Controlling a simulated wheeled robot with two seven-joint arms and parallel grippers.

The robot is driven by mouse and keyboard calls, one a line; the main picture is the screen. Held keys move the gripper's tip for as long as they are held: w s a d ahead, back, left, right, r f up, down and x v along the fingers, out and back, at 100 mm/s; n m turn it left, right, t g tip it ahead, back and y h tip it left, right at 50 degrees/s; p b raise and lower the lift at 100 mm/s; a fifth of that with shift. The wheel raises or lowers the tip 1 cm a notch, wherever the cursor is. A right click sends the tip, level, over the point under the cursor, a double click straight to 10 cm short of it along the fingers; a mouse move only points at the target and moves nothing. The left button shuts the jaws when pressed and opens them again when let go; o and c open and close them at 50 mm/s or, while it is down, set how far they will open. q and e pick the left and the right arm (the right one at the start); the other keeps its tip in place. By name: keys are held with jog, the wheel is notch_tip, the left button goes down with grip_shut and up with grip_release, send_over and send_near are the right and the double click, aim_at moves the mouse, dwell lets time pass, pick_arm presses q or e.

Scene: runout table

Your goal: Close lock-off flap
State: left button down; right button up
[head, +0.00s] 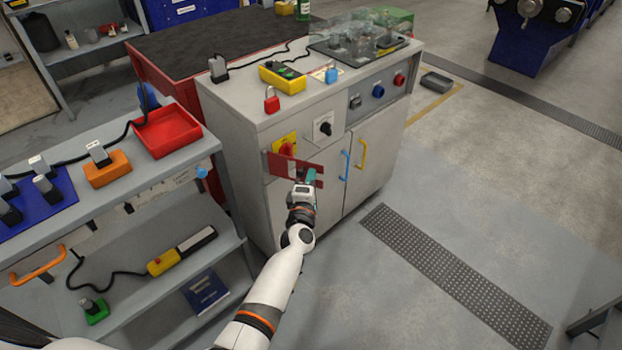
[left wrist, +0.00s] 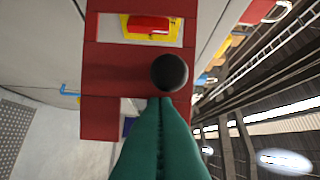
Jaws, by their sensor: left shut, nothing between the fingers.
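The red lock-off flap (head: 283,166) is on the front of the grey cabinet, below its top edge, and stands out from the front at an angle. A yellow plate with a red handle (head: 287,148) shows behind it. In the left wrist view the flap (left wrist: 103,72) fills the middle, with a dark round knob (left wrist: 169,72) on it. The red handle (left wrist: 149,24) shows through the flap's opening. My left gripper (head: 311,176) is at the flap's right part; its green fingers (left wrist: 162,102) are shut and empty, tips just below the knob. Contact cannot be told. My right gripper is not in view.
The grey cabinet (head: 235,160) has a black rotary switch (head: 325,129), a blue door handle (head: 344,165) and a yellow one (head: 363,154). A red padlock (head: 271,101) is on its top. A shelf cart with a red tray (head: 167,132) stands left.

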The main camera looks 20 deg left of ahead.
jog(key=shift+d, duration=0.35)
